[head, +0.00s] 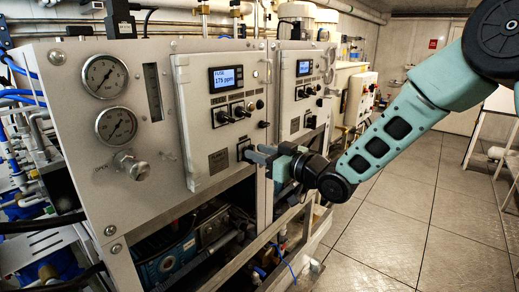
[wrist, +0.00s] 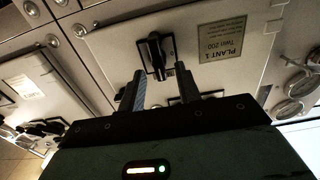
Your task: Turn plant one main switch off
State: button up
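The plant one main switch (wrist: 156,55) is a black rotary handle on a dark square plate, low on the nearer grey panel. In the wrist view a label reading "PLANT 1" (wrist: 222,42) sits beside it. In the head view the switch (head: 243,150) is partly hidden by my gripper (head: 262,154). My gripper (wrist: 159,71) is open; in the wrist view its two fingers stand apart, one toward each side of the handle, with the tips just short of it or around its near end. I cannot tell whether they touch it.
The panel carries a lit display (head: 226,78) and several small knobs above the switch. Two pressure gauges (head: 105,76) are to its left. A second similar panel (head: 303,90) stands behind. The tiled floor (head: 400,225) at right is clear.

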jog(key=shift+w+a, duration=0.2)
jog(key=shift+a, duration=0.05)
grip_shut()
jog(key=shift+f+n+b, duration=0.15)
jog(key=shift+n+b, duration=0.15)
jog(key=shift+b, duration=0.35)
jog(key=shift+s+a+f+n+b, duration=0.1)
jog(key=shift+s+f+n+b, duration=0.05)
jog(key=shift+n+b, duration=3.4)
jog(key=shift+s+a+f+n+b, duration=0.1)
jog(key=shift+n+b, duration=2.1)
jog(key=shift+b, duration=2.7)
jog(key=shift+s+a+f+n+b, duration=0.1)
jog(key=shift+s+f+n+b, duration=0.05)
jog(key=shift+n+b, duration=3.4)
jog(key=shift+m+b, duration=0.5)
jog(key=shift+b, duration=0.25)
